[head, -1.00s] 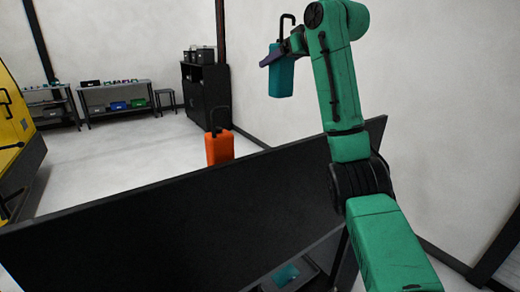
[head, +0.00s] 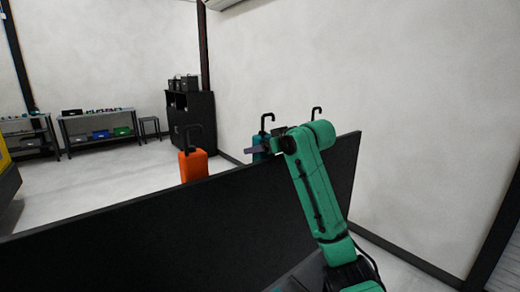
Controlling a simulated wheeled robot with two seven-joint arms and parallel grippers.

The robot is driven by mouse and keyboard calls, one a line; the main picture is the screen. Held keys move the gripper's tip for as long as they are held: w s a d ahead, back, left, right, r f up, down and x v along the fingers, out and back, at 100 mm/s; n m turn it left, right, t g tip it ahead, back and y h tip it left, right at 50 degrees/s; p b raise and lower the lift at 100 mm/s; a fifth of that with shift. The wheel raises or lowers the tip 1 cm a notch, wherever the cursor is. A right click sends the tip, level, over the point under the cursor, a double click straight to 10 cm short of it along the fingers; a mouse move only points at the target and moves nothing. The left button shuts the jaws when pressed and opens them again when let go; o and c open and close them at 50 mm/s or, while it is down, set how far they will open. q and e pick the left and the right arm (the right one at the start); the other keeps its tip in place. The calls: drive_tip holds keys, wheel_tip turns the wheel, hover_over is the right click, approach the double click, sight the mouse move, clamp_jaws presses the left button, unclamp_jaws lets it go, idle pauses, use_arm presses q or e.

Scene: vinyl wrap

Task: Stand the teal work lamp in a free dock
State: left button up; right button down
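The teal work lamp (head: 261,143) is upright just beyond the far edge of the dark panel, its black hook on top. My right gripper (head: 259,150) is at the lamp, a purple-grey finger crossing its body; it appears shut on the lamp. The lamp's lower part is hidden by the panel, so I cannot tell whether its base touches anything. An orange lamp (head: 194,166) with a black hook stands to the left, its foot hidden. Another black hook (head: 316,112) shows behind my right arm; its body is hidden. No dock is clearly visible. My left gripper is out of view.
The large dark panel (head: 170,232) slants across the front and hides what is behind it. A white wall (head: 430,130) closes the right. A black cabinet (head: 191,125), a stool (head: 150,127) and a workbench (head: 100,120) stand far back. The floor at back left is clear.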

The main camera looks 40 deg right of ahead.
unclamp_jaws()
drive_tip(key=shift+w+a, duration=0.1)
drive_tip(key=b+v, duration=0.3)
drive_tip(key=v, duration=0.9)
drive_tip(key=shift+b, duration=0.4)
